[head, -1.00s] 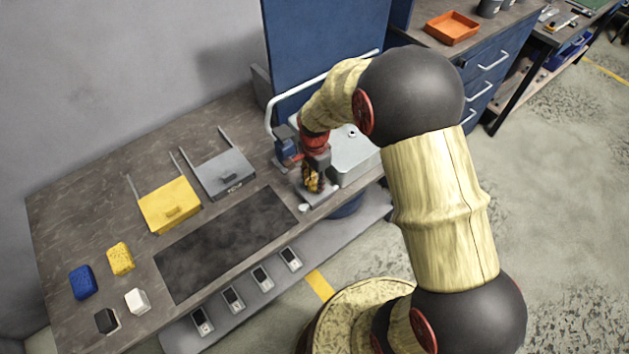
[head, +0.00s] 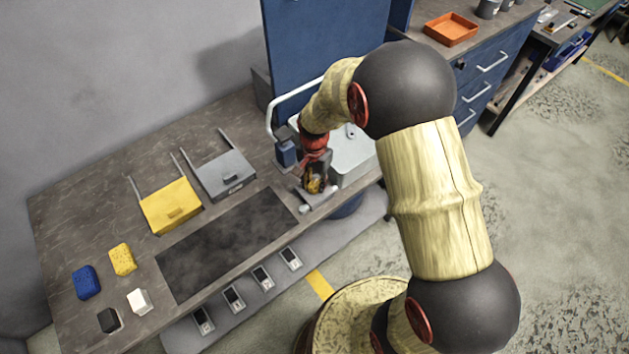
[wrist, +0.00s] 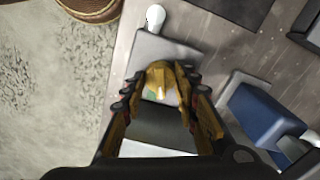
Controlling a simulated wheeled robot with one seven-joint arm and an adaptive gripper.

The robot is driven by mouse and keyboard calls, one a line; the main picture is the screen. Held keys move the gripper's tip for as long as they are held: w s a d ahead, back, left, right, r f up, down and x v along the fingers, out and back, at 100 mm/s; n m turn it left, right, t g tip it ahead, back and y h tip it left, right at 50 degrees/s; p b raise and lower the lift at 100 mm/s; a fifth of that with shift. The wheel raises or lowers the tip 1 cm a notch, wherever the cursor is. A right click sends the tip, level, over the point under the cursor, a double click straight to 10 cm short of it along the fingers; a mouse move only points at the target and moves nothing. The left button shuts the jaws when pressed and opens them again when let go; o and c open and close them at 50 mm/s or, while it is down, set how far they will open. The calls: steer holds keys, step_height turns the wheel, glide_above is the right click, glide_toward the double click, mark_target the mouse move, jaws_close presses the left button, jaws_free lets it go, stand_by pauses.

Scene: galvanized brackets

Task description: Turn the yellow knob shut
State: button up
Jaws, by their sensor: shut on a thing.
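The yellow knob (wrist: 161,76) sits on a grey block (wrist: 160,48) near the front edge of the worktop, beside the sink. In the wrist view my gripper (wrist: 160,88) has its fingers on both sides of the knob and is shut on it. A white pointer mark and a bit of green show by the knob. In the head view my gripper (head: 313,184) comes down over the block, and the knob is mostly hidden between the fingers.
A white round piece (wrist: 155,15) is at the block's end. A dark mat (head: 226,243) and yellow (head: 170,205) and grey (head: 219,174) boxes lie left.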

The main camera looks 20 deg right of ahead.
mark_target(314, 183)
steer(key=n+p, duration=0.1)
steer(key=n, duration=0.6)
steer(key=shift+w+r+p, duration=0.1)
steer(key=shift+p, duration=0.2)
steer(key=n, duration=0.6)
steer(key=shift+p, duration=0.4)
steer(key=shift+n, duration=0.4)
steer(key=o, duration=1.2)
steer(key=shift+c, duration=0.2)
step_height(314, 183, up, 12)
